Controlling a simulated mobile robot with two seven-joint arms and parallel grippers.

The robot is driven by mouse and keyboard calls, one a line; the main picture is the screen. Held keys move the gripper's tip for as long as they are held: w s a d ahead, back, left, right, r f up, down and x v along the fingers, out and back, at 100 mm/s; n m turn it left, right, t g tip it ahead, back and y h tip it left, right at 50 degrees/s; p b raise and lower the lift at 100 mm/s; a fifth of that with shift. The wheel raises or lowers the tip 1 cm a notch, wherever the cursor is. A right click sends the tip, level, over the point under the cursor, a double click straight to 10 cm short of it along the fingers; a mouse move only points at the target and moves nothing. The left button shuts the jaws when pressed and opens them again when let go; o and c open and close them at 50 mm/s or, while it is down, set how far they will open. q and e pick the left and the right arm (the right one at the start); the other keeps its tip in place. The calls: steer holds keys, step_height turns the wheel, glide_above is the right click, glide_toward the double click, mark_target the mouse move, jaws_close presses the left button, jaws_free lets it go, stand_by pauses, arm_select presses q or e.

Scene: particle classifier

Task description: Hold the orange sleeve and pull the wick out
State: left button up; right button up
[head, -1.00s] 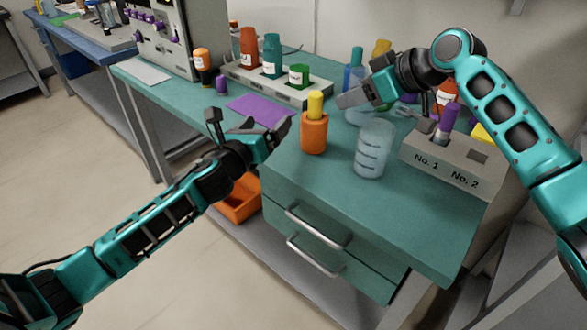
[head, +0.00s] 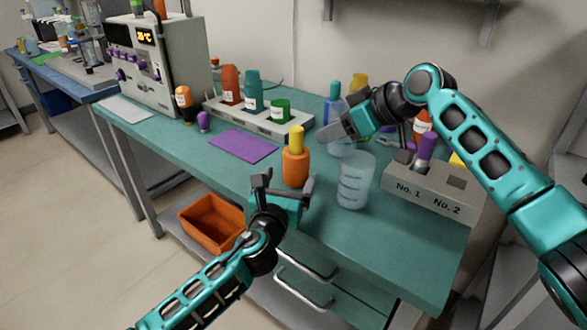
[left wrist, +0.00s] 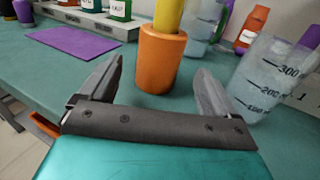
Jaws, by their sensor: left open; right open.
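The orange sleeve (head: 295,167) stands upright on the green bench top, with the yellow wick (head: 297,139) sticking up out of its top. In the left wrist view the sleeve (left wrist: 160,62) stands just beyond and between my open fingertips, with the lower part of the wick (left wrist: 168,16) above it. My left gripper (head: 284,187) is open and empty, close in front of the sleeve at the bench's front edge. My right gripper (head: 338,127) is open, above the bench to the right of the wick. I see no contact with either piece.
A clear graduated beaker (head: 356,182) stands close right of the sleeve. The grey No. 1 / No. 2 holder (head: 430,196) is further right. A bottle rack (head: 240,118) and purple mat (head: 243,146) lie behind left. An orange bin (head: 208,222) sits below the bench.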

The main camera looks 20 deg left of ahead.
mark_target(293, 171)
arm_select(q)
steer(key=shift+w+a, duration=0.1)
steer(key=shift+w, duration=2.55)
jaws_close()
